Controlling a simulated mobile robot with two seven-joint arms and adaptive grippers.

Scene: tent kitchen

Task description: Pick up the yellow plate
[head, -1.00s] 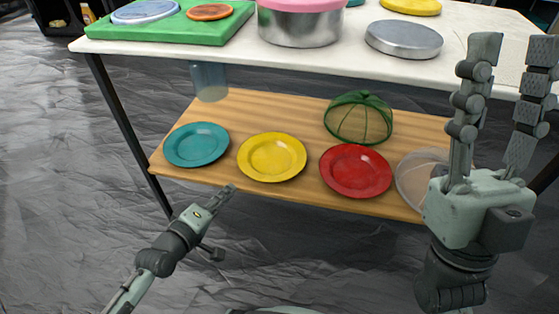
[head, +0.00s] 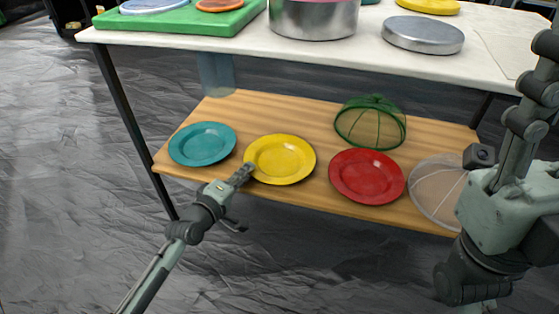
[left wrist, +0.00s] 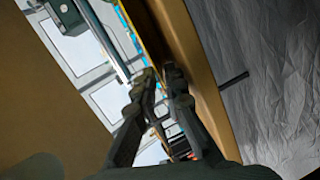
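The yellow plate (head: 280,159) lies flat on the wooden lower shelf (head: 235,105), between a teal plate (head: 202,144) and a red plate (head: 366,176). My left gripper (head: 247,170) is at the front left rim of the yellow plate in the head view. I cannot tell whether it touches the rim. In the left wrist view the fingertips (left wrist: 161,74) stand a little apart, and no plate is clearly visible between them. My right gripper (head: 540,75) is raised at the right edge, partly cut off, with one finger showing straight, away from the plates.
The white tabletop (head: 400,65) overhangs the shelf, with a pot (head: 315,18), a green board (head: 180,22) and a round metal tin (head: 423,35). A green mesh dome (head: 370,125) and a clear cover (head: 437,190) are also on the shelf. Open floor lies in front.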

